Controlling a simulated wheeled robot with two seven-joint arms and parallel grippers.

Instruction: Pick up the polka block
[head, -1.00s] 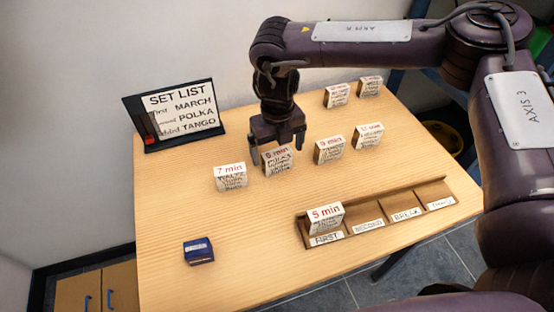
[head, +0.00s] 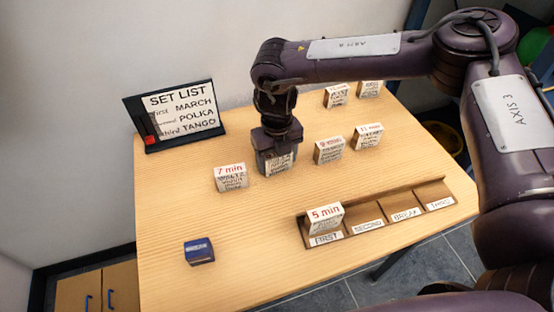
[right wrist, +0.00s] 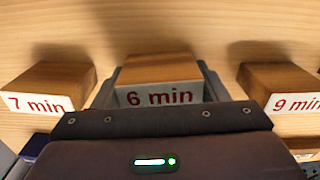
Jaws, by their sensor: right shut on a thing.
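The polka block (head: 281,164) stands on the table in the middle of the head view, its label partly covered by my right gripper (head: 275,158). In the right wrist view the block (right wrist: 158,70) shows a wooden top and red "6 min" print. The fingers of my right gripper lie along its two sides and are shut on it. The block appears to be at table level; I cannot tell whether it touches the wood. My left gripper is not in view.
The 7 min block (head: 231,177) stands close on the left, the 9 min block (head: 329,150) on the right. More blocks stand behind. A rack (head: 375,227) holds the 5 min block (head: 325,217) in FIRST. The set list sign (head: 181,112) and blue box (head: 199,251) are left.

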